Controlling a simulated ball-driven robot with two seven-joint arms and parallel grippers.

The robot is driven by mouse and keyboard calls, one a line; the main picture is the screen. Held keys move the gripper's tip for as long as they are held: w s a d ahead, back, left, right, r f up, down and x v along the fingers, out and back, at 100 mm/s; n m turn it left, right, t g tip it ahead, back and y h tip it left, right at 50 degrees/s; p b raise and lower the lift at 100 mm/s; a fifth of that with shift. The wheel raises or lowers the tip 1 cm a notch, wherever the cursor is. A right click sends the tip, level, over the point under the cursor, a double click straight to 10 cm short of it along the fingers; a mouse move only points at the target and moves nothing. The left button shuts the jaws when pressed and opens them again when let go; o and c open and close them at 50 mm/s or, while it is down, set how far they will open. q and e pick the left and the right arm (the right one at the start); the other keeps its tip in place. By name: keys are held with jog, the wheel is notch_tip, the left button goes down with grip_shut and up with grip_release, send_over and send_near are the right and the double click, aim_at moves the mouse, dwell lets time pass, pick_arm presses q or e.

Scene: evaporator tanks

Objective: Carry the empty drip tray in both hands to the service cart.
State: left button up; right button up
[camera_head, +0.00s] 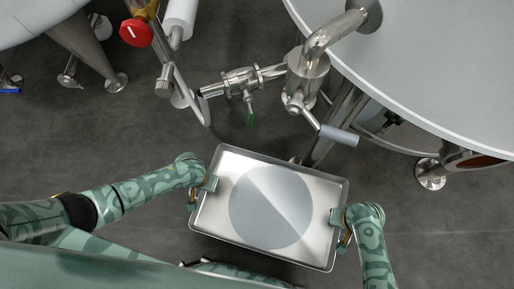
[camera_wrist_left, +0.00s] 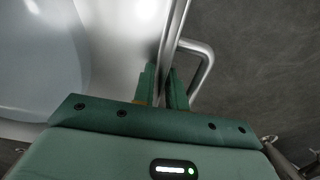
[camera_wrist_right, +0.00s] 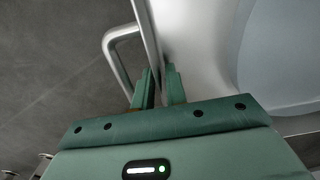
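The drip tray (camera_head: 214,224) is a shallow silver rectangle in front of my body, slightly turned in the head view. A round grey patch (camera_head: 270,207) shows on its floor; I cannot tell whether it is a reflection or a marking. My left gripper (camera_head: 209,184) is at the tray's left short side, and my right gripper (camera_head: 337,216) is at its right short side. In the left wrist view, the left fingers (camera_wrist_left: 162,90) close around the rim beside a bent handle bar. The right fingers (camera_wrist_right: 160,88) do the same in the right wrist view. No service cart is in view.
A large round tank (camera_head: 440,60) fills the upper right, with legs and feet below it. A steel pipe with a valve (camera_head: 242,82) and a support leg (camera_head: 328,135) stand just beyond the tray's far edge. A red knob (camera_head: 136,32) is upper left.

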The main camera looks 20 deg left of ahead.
pick_arm(q)
grip_shut()
pick_arm(e)
grip_shut()
dwell(1.0)
